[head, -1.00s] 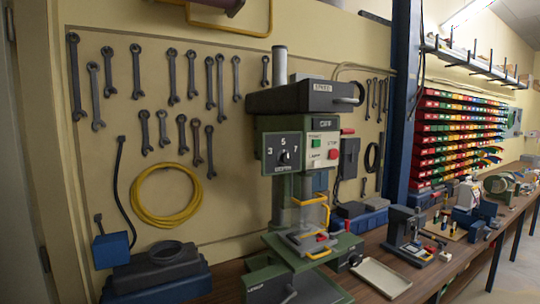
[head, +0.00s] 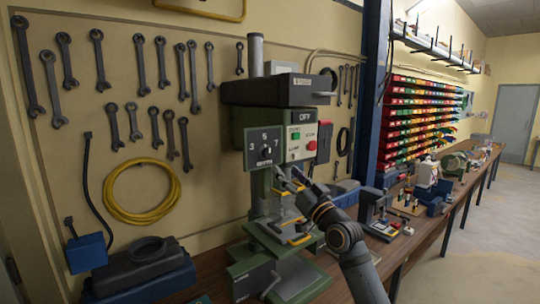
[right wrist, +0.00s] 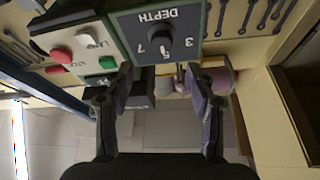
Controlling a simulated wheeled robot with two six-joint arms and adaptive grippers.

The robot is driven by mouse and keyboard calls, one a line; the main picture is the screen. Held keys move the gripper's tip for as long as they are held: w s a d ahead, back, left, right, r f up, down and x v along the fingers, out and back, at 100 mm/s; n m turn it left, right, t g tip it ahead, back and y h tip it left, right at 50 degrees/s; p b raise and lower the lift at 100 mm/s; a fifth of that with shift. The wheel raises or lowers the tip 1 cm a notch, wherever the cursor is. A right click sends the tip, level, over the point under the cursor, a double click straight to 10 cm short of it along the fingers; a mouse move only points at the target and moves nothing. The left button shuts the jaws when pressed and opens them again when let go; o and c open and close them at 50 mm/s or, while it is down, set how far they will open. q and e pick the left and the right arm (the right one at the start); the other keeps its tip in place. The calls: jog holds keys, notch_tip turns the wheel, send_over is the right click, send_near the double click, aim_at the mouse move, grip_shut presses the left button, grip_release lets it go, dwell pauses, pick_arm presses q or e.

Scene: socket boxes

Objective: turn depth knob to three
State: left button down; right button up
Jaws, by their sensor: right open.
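The depth dial panel (head: 264,146) is on the front of the green drill press, marked 3, 5 and 7. Its dark round knob (head: 265,153) sits in the middle of the panel; its exact setting is too small to tell. In the right wrist view the panel appears upside down, with the knob (right wrist: 160,42) above and beyond the fingertips. My right gripper (head: 287,180) is just below and to the right of the panel in the head view. In the wrist view the gripper (right wrist: 165,80) is open and empty, its fingers apart and not touching the knob. My left gripper is not in view.
A start/stop panel with a red button (head: 311,145) and a green button (head: 295,136) adjoins the dial. The press table (head: 285,236) lies below my right gripper. Wrenches and a yellow cable coil (head: 143,190) hang on the wall at left.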

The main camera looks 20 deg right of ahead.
aim_at(270, 153)
jog(key=p+x, duration=0.1)
jog(key=x, duration=0.3)
jog(key=p+x, duration=0.1)
jog(key=x, duration=0.3)
jog(key=shift+w+a+r, duration=0.15)
jog(key=shift+a, duration=0.15)
jog(key=shift+w+r+p, duration=0.1)
jog(key=shift+w+p, duration=0.2)
jog(key=shift+w, duration=0.15)
jog(key=shift+c, duration=0.3)
